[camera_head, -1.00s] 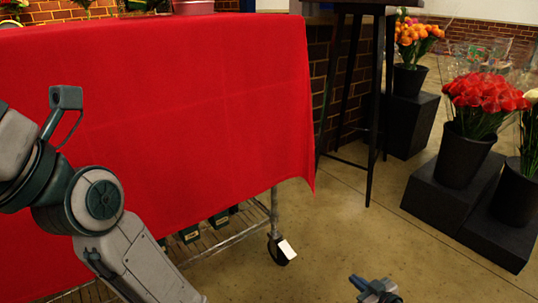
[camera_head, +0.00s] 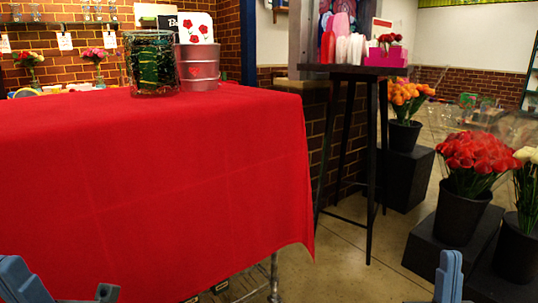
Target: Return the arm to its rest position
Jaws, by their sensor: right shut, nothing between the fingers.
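My right gripper (camera_head: 448,277) shows only in part at the bottom edge, right of centre. It is shut and empty, over the floor to the right of the red-covered table (camera_head: 160,180) and clear of it. Blue-grey parts of my left arm show at the bottom left corner, in front of the red cloth. The frame's edge cuts them off, and whether the left gripper is open or shut cannot be told.
A glass vase (camera_head: 151,65) and a pink-grey bucket (camera_head: 197,68) stand on the table's far part. A tall black stand (camera_head: 345,72) is behind its right end. Black flower buckets (camera_head: 459,214) stand on blocks at right. Some floor (camera_head: 340,265) between is clear.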

